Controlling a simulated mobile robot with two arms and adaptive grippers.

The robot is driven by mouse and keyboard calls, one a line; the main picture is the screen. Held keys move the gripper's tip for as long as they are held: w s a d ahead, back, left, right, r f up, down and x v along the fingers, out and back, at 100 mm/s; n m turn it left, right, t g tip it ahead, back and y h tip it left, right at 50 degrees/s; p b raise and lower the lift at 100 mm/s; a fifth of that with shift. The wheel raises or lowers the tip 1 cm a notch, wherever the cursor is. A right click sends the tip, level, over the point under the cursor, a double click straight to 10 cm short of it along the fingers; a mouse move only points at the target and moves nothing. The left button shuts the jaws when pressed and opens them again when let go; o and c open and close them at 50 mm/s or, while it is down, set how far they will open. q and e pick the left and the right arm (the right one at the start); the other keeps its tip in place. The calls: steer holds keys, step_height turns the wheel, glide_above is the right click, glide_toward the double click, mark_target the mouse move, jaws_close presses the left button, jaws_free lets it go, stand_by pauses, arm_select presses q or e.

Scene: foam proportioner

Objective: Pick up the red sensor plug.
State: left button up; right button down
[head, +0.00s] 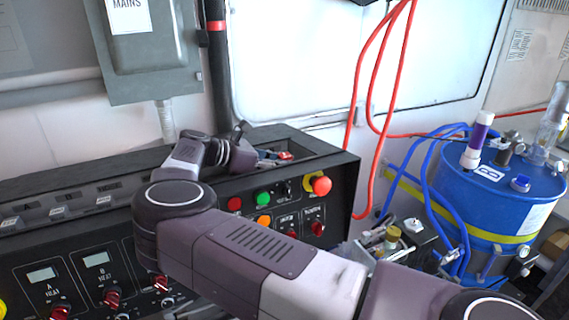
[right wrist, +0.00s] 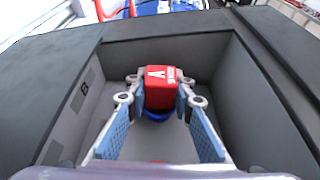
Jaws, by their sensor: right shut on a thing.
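The red sensor plug (right wrist: 160,87) is a red block with white lettering, including a large "A", and a blue ring under it. It sits inside a dark open-topped recess. In the right wrist view the fingers of my right gripper (right wrist: 160,100) are on either side of it, with their tips closed against its sides. In the head view a small red part, seemingly the plug (head: 285,156), shows in the console's top recess beside my right gripper (head: 264,158). Whether the plug touches the recess floor is hidden. My left gripper is out of view.
Dark walls of the recess (right wrist: 267,90) surround the gripper closely. The black console (head: 335,165) carries buttons and a red knob (head: 321,186) at its front. Red hoses (head: 376,70) hang behind its right end, and a blue drum (head: 500,200) stands at right.

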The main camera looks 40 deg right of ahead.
mark_target(289, 154)
steer(key=shift+d+r+b, duration=0.15)
steer(key=shift+r+b, duration=0.15)
step_height(289, 154, up, 8)
steer(key=b, duration=0.4)
steer(key=shift+s+f, duration=0.1)
steer(key=shift+f, duration=0.1)
step_height(289, 154, up, 7)
steer(key=p, duration=0.2)
steer(key=shift+f, duration=0.2)
